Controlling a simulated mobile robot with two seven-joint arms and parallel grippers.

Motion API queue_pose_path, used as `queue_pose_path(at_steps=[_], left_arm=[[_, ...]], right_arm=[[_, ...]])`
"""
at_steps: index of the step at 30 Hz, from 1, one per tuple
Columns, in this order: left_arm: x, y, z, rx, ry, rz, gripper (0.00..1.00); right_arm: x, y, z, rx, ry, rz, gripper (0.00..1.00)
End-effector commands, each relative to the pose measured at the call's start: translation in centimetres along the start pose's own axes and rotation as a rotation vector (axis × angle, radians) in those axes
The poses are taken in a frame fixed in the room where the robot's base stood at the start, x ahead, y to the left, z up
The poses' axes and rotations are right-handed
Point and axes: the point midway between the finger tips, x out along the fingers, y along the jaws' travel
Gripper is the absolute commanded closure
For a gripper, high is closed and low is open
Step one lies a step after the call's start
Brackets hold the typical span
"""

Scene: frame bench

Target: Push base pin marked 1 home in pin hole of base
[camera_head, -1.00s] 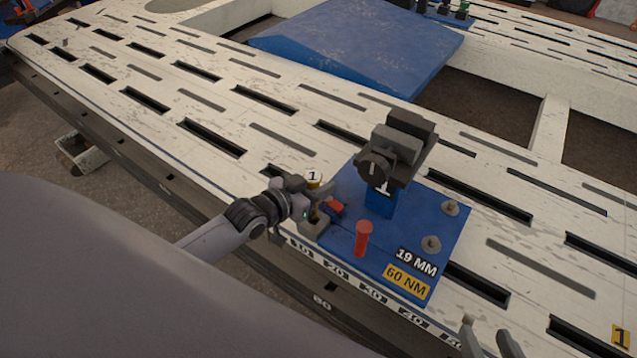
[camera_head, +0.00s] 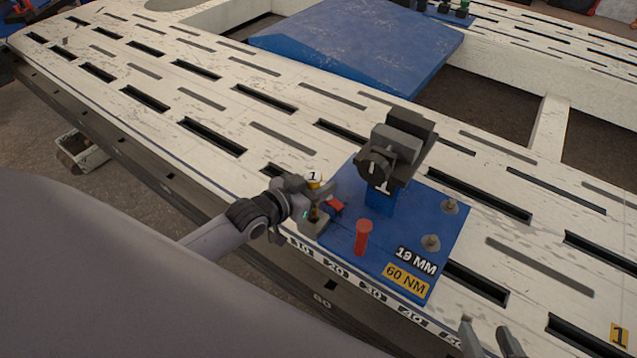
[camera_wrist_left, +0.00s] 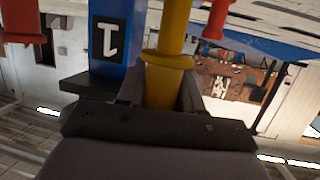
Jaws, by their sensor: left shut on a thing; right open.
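The yellow base pin marked 1 (camera_head: 314,183) stands roughly upright at the left corner of the blue base (camera_head: 388,250). My left gripper (camera_head: 317,195) is shut on the pin from the left. In the left wrist view, the yellow pin (camera_wrist_left: 165,80) sits between the jaws, with a flange just above them. The gripper hides the pin's lower end and the pin hole, so I cannot tell how deep it sits. My right gripper (camera_head: 489,338) is open and empty at the bottom right, partly cut off by the frame.
A dark clamp head (camera_head: 398,145) on a blue post marked 1 (camera_head: 380,197) rises from the base. A red peg (camera_head: 362,238) stands near the base's front, with a small red-and-blue part (camera_head: 333,206) beside the pin. The slotted white bench (camera_head: 270,160) is otherwise largely clear nearby.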

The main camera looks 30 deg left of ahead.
Motion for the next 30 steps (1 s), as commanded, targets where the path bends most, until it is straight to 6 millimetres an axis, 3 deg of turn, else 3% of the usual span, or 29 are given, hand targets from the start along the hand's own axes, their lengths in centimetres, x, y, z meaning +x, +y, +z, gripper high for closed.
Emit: queue_pose_path(at_steps=[30], left_arm=[[0.8, 0.0, 2.4, 0.000, 0.003, 0.000, 1.00]], right_arm=[[0.8, 0.1, 1.7, 0.002, -0.001, 0.001, 0.47]])
